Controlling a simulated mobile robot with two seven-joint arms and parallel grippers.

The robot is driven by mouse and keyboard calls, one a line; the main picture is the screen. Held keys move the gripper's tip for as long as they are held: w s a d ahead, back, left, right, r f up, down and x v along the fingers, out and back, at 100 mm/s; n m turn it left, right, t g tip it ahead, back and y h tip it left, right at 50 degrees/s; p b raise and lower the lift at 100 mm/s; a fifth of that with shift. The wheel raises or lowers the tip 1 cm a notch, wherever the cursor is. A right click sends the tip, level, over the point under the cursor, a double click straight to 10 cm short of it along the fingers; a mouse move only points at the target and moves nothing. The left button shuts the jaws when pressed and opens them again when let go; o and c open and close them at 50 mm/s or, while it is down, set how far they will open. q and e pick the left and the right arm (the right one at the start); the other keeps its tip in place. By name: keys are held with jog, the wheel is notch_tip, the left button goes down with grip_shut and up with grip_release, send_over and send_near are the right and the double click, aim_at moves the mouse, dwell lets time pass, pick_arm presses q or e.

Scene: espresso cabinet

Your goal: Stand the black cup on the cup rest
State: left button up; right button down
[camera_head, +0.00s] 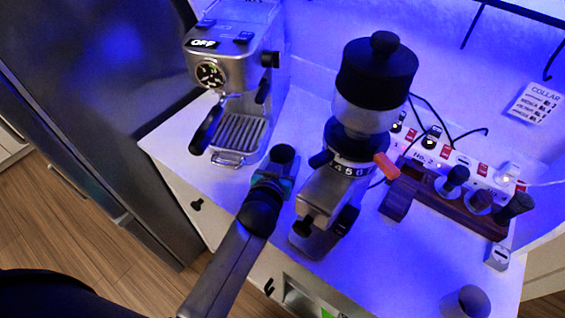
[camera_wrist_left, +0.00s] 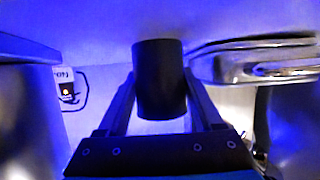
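The black cup (camera_head: 283,154) is in front of the espresso machine, between it and the grinder. My left gripper (camera_head: 276,172) reaches it from the front. In the left wrist view the black cup (camera_wrist_left: 160,80) sits between the two fingers of my left gripper (camera_wrist_left: 160,95), which press close on both its sides. I cannot tell whether its base touches the counter. The slatted metal cup rest (camera_head: 240,132) is at the foot of the espresso machine, left of the cup and apart from it. My right gripper is not in view.
The espresso machine (camera_head: 232,68) stands behind the cup rest, its black handle sticking out forward. The tall grinder (camera_head: 365,110) stands close right of my left gripper. A wooden stand (camera_head: 440,207) with tools and a dark cylindrical container (camera_head: 468,302) are further right.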

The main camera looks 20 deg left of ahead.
pick_arm(q)
jog(key=shift+r, duration=0.1)
grip_shut()
